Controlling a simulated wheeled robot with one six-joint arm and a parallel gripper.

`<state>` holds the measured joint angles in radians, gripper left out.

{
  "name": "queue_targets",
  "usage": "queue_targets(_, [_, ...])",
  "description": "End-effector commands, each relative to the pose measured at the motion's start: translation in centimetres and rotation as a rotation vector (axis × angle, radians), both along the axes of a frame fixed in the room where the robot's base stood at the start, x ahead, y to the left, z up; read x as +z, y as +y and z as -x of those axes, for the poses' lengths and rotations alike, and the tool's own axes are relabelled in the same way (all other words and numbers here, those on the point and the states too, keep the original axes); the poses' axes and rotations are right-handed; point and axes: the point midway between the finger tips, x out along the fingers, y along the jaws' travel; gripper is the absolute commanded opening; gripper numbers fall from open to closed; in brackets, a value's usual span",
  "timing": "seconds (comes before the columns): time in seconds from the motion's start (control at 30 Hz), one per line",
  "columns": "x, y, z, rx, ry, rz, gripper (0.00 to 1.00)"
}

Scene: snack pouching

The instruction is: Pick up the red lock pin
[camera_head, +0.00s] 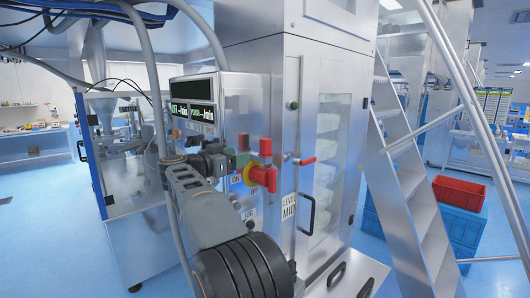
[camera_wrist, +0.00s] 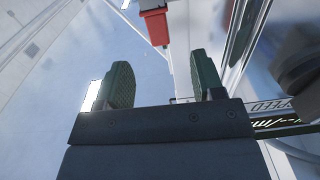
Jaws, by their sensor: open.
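A red upright piece (camera_head: 265,147), which looks like the lock pin, stands out from the steel cabinet above a red-and-yellow switch. My gripper (camera_head: 243,152) is just left of it in the head view, its fingertips partly hidden. In the wrist view, a red block (camera_wrist: 156,27) shows at the top, beyond the fingertips and roughly in line with the gap. It looks like the same red piece. My gripper (camera_wrist: 163,75) is open there, its two green-padded fingers apart with nothing between them.
The red-and-yellow switch (camera_head: 265,178) is close below the red piece. A red lever (camera_head: 304,161) is to its right on the cabinet door (camera_head: 330,150). A display panel (camera_head: 193,103) is above left. Steel stairs (camera_head: 405,180) and a red crate (camera_head: 459,192) are at right.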

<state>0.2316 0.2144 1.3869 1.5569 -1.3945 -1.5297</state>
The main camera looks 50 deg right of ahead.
Motion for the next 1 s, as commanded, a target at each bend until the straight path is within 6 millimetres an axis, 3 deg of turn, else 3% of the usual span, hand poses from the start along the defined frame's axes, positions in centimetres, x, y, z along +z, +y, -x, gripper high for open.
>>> queue_targets(0.4, [0.0,-6.8,0.7,-0.021,0.007,-0.01,0.62])
queue_targets(0.73, [0.2,-9.0,0.9,-0.02,0.007,-0.009,0.62])
queue_targets(1.0, [0.6,-12.4,1.2,-0.019,0.008,-0.009,0.62])
